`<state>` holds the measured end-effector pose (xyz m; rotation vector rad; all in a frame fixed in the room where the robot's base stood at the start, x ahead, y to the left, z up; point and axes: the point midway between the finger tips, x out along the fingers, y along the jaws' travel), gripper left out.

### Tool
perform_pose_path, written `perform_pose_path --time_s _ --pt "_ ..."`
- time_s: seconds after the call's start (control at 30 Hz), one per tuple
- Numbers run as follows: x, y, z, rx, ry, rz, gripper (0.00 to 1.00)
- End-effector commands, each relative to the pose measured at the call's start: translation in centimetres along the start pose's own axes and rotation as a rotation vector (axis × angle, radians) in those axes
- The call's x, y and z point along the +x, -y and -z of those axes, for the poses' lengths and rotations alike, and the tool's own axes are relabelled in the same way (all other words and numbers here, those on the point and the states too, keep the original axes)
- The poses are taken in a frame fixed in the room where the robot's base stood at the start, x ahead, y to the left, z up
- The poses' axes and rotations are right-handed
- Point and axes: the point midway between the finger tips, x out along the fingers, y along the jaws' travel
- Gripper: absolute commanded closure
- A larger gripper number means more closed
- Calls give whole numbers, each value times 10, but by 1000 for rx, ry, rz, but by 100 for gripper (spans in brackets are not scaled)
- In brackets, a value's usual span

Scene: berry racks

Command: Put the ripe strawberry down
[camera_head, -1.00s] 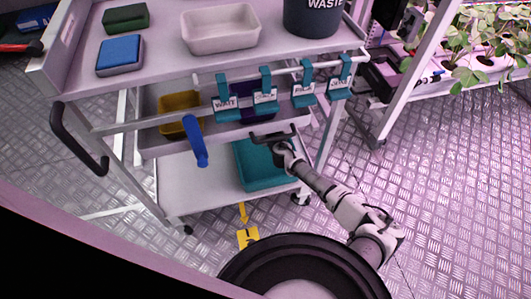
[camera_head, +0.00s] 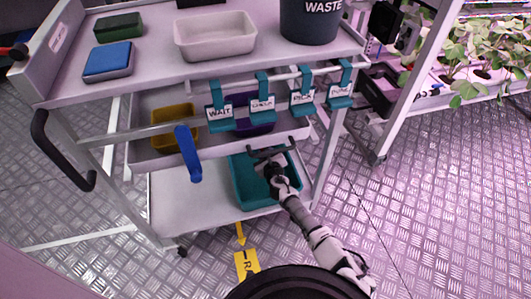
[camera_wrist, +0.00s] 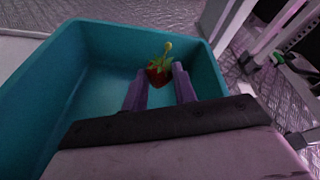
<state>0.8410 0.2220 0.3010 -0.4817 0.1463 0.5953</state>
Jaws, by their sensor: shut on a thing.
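A ripe red strawberry (camera_wrist: 158,74) with green leaves and a pale stem shows in the wrist view. My gripper (camera_wrist: 159,71) is shut on it, with one purple finger at each side. It is over the teal bin (camera_wrist: 40,98); I cannot tell whether the berry touches the bin floor. In the head view the bin (camera_head: 241,189) stands on the cart's lower shelf, and my gripper (camera_head: 270,155) is above its opening. The fingertips and the berry cannot be made out there.
The cart's middle tray (camera_head: 150,153) with a yellow bin (camera_head: 166,139) and a purple bin lies above the teal bin. A plant rack stands at the right.

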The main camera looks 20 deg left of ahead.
Motion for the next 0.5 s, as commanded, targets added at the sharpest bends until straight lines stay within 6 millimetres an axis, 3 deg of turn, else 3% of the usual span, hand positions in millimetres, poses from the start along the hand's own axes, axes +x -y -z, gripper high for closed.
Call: perform_pose_path --time_s 0.5 --pt "3 -5 11 -1 1 1 80"
